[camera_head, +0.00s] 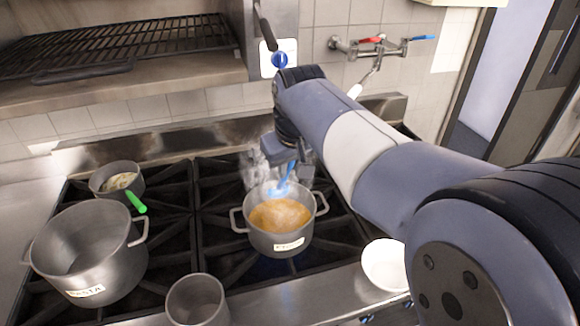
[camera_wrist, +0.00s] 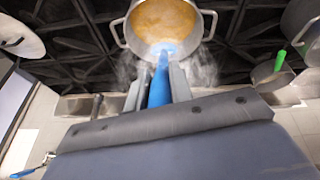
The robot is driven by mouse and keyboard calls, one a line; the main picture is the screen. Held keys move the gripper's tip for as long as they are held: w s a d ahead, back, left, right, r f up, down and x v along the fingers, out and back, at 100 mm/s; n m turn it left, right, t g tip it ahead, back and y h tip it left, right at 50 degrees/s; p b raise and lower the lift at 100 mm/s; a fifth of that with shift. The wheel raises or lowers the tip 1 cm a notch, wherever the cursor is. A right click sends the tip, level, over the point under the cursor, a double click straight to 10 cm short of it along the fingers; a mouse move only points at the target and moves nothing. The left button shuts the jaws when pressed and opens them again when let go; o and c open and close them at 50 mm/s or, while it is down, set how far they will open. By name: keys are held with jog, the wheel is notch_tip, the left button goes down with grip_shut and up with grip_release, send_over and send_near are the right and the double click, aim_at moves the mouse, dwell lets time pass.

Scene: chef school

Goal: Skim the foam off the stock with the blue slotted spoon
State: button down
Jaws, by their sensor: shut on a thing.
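The stock pot (camera_head: 266,238) stands on the stove in the middle of the head view, with orange-brown stock (camera_head: 285,216) in it and steam rising. A paler patch, perhaps foam, lies on the stock. My gripper (camera_head: 284,160) is above the pot's far rim, shut on the handle of the blue slotted spoon (camera_head: 286,176). In the wrist view the fingers (camera_wrist: 160,88) close around the blue handle (camera_wrist: 159,85), and the spoon's head reaches the pot (camera_wrist: 127,33) near its rim. The spoon's slots are not clear, and whether its head touches the stock I cannot tell.
A large empty pot (camera_head: 85,250) stands at the left of the stove, with a small green-handled pan (camera_head: 112,168) behind it. A grey pot (camera_head: 196,302) is at the front. A white bowl (camera_head: 385,264) sits right of the stock pot. A wall faucet (camera_head: 372,46) is behind.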

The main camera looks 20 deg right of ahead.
jog(key=shift+r, duration=2.65)
